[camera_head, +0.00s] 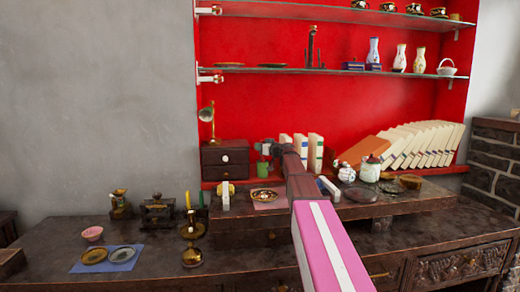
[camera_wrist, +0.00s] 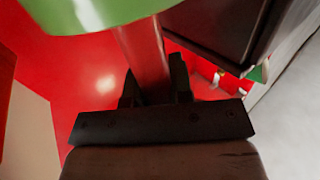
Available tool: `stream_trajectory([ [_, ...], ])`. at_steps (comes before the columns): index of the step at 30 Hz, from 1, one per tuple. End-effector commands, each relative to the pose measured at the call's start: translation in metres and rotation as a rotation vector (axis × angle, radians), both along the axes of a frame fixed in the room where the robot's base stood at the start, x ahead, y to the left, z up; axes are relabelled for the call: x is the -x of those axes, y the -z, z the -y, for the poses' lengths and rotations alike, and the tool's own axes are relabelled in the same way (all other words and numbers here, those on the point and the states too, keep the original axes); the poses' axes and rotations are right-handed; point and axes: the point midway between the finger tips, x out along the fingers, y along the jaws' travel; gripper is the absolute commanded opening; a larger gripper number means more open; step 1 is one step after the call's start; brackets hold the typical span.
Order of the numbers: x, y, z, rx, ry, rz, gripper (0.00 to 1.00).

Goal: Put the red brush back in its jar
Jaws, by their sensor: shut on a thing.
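My gripper (camera_head: 270,148) is above the lower red shelf, just right of the dark drawer box. In the wrist view, my gripper (camera_wrist: 155,88) is shut on a reddish handle, which I take to be the red brush (camera_wrist: 143,50). A green rounded vessel, likely the jar (camera_wrist: 90,12), fills the top edge of that view and covers the handle's far end. I cannot tell whether that end is inside the jar or behind it. In the head view, a small green jar (camera_head: 262,165) stands just below my gripper; the brush is too small to make out there.
The dark drawer box (camera_head: 225,160) stands close on the left. White books (camera_head: 315,150) stand close on the right. A low dark riser (camera_head: 400,203) with a gold dish (camera_head: 264,195) lies in front. A glass shelf (camera_head: 300,71) with vases is overhead.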

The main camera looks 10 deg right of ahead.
Motion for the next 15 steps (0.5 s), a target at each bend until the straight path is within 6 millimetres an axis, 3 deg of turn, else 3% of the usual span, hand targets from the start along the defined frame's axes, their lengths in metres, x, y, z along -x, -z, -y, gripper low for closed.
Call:
stream_trajectory([
  [11, 0.0000, 0.0068, 0.0000, -0.001, 0.000, -0.001, 0.00],
  [12, 0.0000, 0.0067, 0.0000, -0.001, 0.000, 0.000, 0.30],
  [14, 0.0000, 0.0065, 0.0000, -0.001, 0.000, 0.000, 0.46],
  [15, 0.0000, 0.0065, 0.0000, -0.001, 0.000, -0.001, 0.46],
])
